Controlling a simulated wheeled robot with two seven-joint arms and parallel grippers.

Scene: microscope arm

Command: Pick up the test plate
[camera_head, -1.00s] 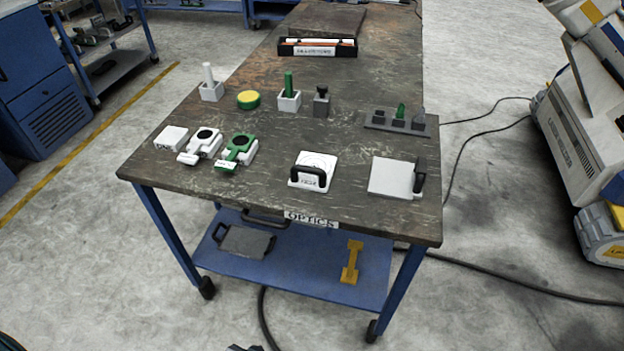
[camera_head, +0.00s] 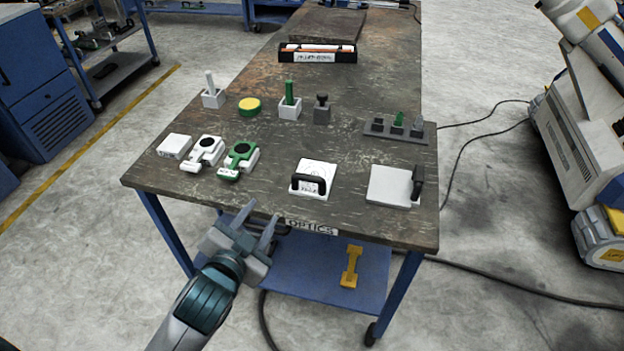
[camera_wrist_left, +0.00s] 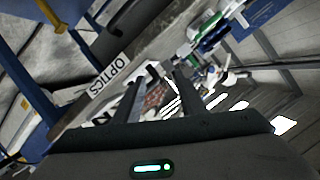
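A square white plate (camera_head: 318,171) with a black arched handle and small dark markings lies near the front edge of the table; it looks like the test plate, but its lettering is too small to read surely. A second, plain pale plate (camera_head: 390,186) with a black handle at its right side lies to the right. My left gripper (camera_head: 261,216) is open and empty at the table's front edge, left of and nearer than the marked plate. Its parted fingers also show in the left wrist view (camera_wrist_left: 158,97). My right gripper is not in view.
White (camera_head: 204,153) and green (camera_head: 239,160) devices stand left of the plate on the table (camera_head: 265,187). Posts in blocks and a yellow disc (camera_head: 249,106) stand behind. A dark rack (camera_head: 397,130) is at right. A lower blue shelf holds a yellow part (camera_head: 351,266).

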